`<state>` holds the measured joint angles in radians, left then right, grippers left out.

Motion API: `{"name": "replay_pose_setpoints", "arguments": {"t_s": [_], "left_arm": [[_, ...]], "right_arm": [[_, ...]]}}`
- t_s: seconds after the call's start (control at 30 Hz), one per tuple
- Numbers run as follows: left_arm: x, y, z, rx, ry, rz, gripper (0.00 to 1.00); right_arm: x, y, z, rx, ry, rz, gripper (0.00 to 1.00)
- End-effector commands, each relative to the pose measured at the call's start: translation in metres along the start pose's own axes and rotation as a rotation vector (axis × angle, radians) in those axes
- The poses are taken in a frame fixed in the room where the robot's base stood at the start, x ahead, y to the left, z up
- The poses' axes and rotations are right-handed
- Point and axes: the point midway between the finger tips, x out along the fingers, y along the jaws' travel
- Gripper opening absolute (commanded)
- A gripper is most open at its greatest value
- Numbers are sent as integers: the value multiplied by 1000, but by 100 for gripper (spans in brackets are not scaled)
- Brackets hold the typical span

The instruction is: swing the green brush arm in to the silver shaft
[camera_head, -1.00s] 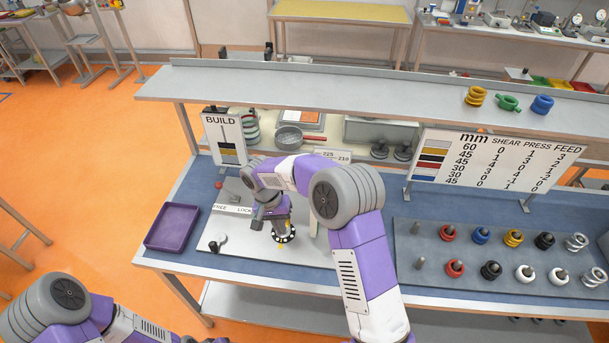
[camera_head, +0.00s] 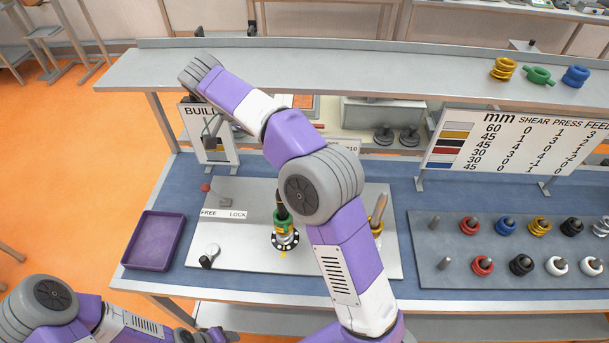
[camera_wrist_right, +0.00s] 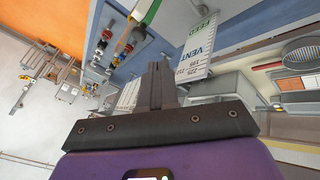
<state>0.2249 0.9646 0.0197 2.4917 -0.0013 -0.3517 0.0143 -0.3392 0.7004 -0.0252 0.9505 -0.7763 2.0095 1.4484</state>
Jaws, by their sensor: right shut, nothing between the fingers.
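A green part (camera_head: 285,219) shows around an upright dark-topped post on the black-and-white dial of the grey plate. I cannot tell whether it is a ring or the brush arm. A tan pointed peg (camera_head: 378,208) stands to the right, with green and yellow at its foot, partly behind my forearm. No silver shaft stands out clearly.
A purple tray (camera_head: 128,262) lies left of the plate (camera_head: 255,262). A rack (camera_head: 465,270) of coloured rings is at the right. A shelf (camera_head: 400,62) runs behind.

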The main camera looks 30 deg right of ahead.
Motion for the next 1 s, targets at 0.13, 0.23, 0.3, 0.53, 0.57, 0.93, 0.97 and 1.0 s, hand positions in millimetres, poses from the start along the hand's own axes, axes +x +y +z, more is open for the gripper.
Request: {"name": "replay_pose_setpoints", "arguments": {"t_s": [0.13, 0.23, 0.3, 0.53, 0.57, 0.93, 0.97, 1.0], "left_arm": [[9, -4, -1, 0, 2, 0, 56], [13, -5, -1, 0, 2, 0, 56], [17, -6, -1, 0, 2, 0, 56], [28, -10, -2, 0, 1, 0, 56], [29, -11, -2, 0, 1, 0, 56], [38, -14, -2, 0, 1, 0, 56], [38, -14, -2, 0, 1, 0, 56], [39, -14, -2, 0, 1, 0, 56]], "right_arm": [[10, -4, 4, 0, 0, 1, 0], [18, -4, 3, -1, 0, 2, 0], [27, -3, 3, -1, -1, 2, 0], [68, -3, 3, -1, -1, 5, 0], [74, -3, 3, -1, -1, 5, 0], [120, 17, 4, -1, 0, 1, 0], [122, 19, 4, -1, 0, 0, 0], [124, 22, 4, -1, 0, 0, 0]]}}
